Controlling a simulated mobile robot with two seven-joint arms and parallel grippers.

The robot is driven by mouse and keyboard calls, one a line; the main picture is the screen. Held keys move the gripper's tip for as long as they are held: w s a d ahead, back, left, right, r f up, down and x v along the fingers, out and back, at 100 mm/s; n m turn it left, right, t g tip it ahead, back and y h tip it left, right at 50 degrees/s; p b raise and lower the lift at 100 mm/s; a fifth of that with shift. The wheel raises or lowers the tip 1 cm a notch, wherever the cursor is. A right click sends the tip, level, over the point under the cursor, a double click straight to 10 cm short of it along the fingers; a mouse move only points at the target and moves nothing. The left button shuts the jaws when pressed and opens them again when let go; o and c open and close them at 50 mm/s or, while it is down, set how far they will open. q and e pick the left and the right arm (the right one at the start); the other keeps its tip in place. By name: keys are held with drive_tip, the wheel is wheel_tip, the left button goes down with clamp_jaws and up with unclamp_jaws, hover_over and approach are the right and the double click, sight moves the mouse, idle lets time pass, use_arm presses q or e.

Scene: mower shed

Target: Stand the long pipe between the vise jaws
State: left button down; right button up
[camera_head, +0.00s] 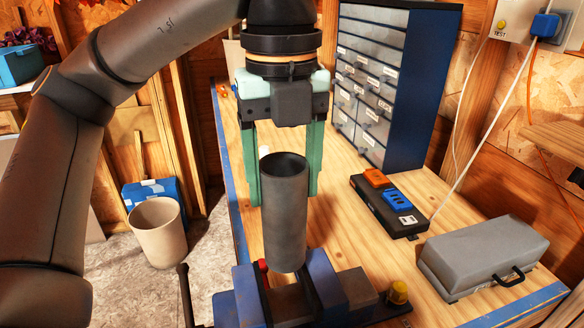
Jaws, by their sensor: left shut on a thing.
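The long pipe (284,225) is a dark grey, open-topped tube, held upright. My left gripper (284,192) points down, with one green finger on each side of the pipe's upper part, and is shut on it. The blue vise (325,281) is at the bottom centre of the view, on the near part of the bench. The pipe's lower end shows just above the gap between the vise jaws; I cannot tell its exact height over them. The vise's near part is cut off by the picture's edge. My right gripper is not in view.
On the wooden bench (360,231) stand a drawer cabinet (425,85) at the back, a black case (405,221) with orange and blue pieces, and a grey box (480,250) at the right. A beige bin (157,235) stands on the floor at left.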

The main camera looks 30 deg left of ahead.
use_arm(q)
drive_tip(key=shift+s, duration=0.1)
wheel_tip(320, 180, down, 5)
drive_tip(key=b, duration=0.4)
drive_tip(key=shift+f, duration=0.15)
idle(0.8)
drive_tip(key=shift+f+b, duration=2.6)
drive_tip(key=shift+f, duration=0.25)
unclamp_jaws()
drive_tip(key=shift+r, duration=0.1)
wheel_tip(320, 180, up, 7)
drive_tip(key=p, duration=0.7)
